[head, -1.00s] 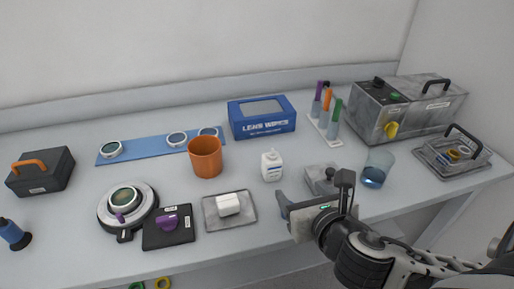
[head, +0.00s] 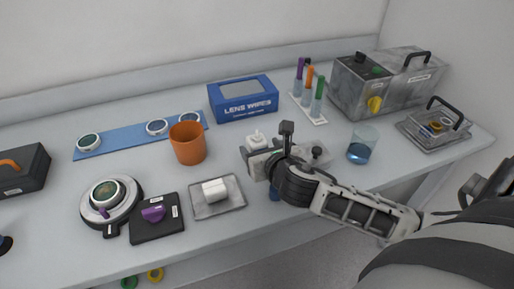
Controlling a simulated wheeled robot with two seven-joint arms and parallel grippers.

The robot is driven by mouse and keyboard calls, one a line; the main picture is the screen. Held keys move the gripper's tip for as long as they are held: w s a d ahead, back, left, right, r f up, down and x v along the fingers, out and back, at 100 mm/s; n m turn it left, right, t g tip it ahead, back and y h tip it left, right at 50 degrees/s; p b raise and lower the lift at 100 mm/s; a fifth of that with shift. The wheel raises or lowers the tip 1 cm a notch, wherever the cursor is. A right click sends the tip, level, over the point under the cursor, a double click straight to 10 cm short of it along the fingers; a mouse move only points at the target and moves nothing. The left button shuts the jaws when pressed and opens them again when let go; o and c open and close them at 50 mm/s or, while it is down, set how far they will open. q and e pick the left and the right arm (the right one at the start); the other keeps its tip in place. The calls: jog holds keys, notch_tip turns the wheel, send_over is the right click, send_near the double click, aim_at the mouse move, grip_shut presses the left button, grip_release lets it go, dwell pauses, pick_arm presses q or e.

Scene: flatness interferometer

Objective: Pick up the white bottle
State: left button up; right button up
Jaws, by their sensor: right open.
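The white bottle (head: 257,138) stands upright on the bench, right of the orange cup; its cap and shoulder show, and its lower body is hidden behind my right gripper. My right gripper (head: 250,153) is open, in front of the bottle and very close to it. Its fingers overlap the bottle in the picture, and I cannot tell whether they touch it or lie on both sides of it. My left gripper is out of view.
The orange cup (head: 188,143) stands left of the bottle and the blue lens wipes box (head: 243,98) behind it. A grey tray with a white block (head: 215,190) lies front left. A beaker (head: 362,146) and tube rack (head: 309,108) stand to the right.

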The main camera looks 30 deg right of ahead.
aim_at(260, 148)
jog(key=x, duration=0.3)
jog(key=shift+w+f, duration=0.2)
jog(key=c, duration=1.1)
jog(key=shift+r, duration=0.1)
